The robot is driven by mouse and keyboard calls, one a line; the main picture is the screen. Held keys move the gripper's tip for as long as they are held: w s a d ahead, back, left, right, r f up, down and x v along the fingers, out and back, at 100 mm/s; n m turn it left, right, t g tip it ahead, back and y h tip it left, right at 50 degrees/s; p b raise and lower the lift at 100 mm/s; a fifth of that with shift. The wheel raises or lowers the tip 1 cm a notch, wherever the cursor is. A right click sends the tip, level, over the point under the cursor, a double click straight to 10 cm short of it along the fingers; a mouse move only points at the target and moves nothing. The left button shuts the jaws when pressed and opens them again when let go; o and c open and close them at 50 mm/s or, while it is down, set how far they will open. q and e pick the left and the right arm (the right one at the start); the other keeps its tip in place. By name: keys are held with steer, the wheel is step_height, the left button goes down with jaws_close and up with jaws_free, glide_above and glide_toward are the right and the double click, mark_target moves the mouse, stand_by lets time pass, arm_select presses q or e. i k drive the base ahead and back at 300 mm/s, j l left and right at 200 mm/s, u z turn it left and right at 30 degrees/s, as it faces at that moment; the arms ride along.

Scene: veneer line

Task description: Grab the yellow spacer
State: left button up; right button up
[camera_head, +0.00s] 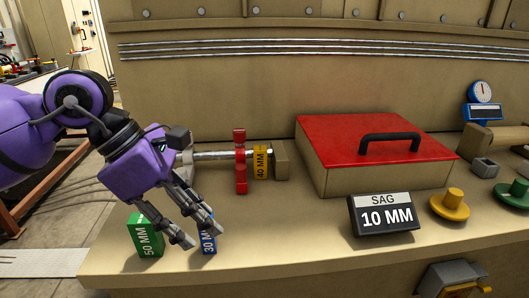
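The yellow spacer (261,163), marked 40 MM, stands upright between a red upright piece (240,162) and a tan block (281,160) at the end of a metal rod. My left gripper (199,238) points down near the front of the bench, left of and nearer than the yellow spacer. Its fingers are apart, close to a blue spacer (208,246) marked 30 MM, which they partly hide. I cannot tell whether they touch it. A green spacer (146,236) marked 50 MM stands to its left. My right gripper does not show.
A tan box with a red lid (370,139) and black handle stands right of the yellow spacer. A sign (385,216) reads SAG 10 MM. Yellow (450,205) and green (516,192) knobs and a blue dial gauge (482,102) are at right. The bench middle front is clear.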

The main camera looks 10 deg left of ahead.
mark_target(260, 151)
steer(key=i, duration=1.1)
